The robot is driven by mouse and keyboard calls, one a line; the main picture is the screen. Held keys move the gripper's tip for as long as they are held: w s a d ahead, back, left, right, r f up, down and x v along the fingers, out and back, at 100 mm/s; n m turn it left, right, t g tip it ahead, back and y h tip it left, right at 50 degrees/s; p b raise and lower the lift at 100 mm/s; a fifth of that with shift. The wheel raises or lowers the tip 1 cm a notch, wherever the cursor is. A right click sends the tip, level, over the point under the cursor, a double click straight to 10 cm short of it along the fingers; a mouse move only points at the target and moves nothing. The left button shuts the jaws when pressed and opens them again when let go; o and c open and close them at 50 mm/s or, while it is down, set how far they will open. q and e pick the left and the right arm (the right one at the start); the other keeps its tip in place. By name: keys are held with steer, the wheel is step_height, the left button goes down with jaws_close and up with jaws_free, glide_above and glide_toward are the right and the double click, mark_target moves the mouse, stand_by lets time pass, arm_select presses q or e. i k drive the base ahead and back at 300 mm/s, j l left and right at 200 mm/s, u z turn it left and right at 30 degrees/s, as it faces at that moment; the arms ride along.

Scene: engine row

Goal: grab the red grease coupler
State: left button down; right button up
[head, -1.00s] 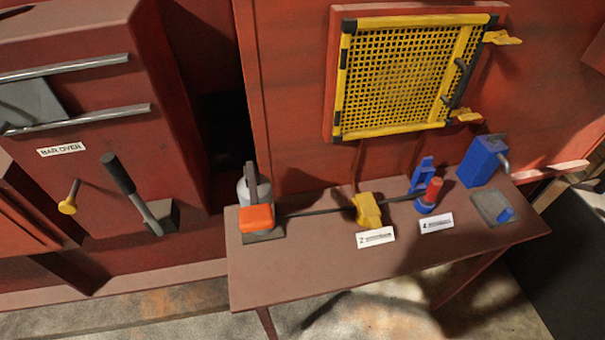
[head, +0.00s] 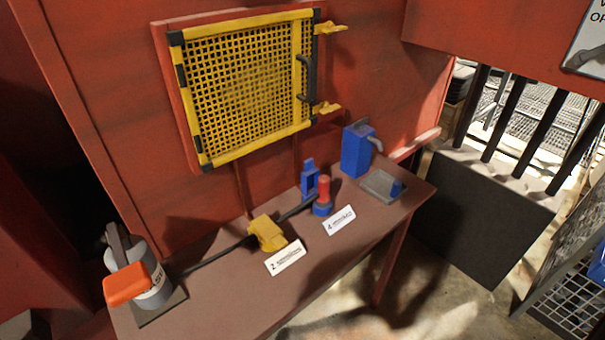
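The red grease coupler (head: 324,188) stands upright in a blue round base (head: 322,209) on the brown bench (head: 225,290), right of the bench's middle. A blue holder (head: 309,178) stands just behind and left of it. A black hose or rod (head: 215,260) runs from near the coupler past a yellow block (head: 267,233) to a grey canister (head: 150,285) with an orange part. Neither of my grippers shows in the head view.
A blue can (head: 357,150) and a grey tray (head: 381,186) with a small blue piece sit right of the coupler. White labels (head: 340,219) lie in front. A yellow mesh guard (head: 245,85) hangs on the red wall behind. The bench's front strip is clear.

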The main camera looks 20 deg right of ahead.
mark_target(324, 200)
steer(key=i+l+u, duration=0.15)
steer(key=l, duration=0.4)
steer(key=l+u, duration=0.15)
steer(key=l, duration=0.4)
steer(key=i+l+u, duration=0.1)
steer(key=l, duration=0.5)
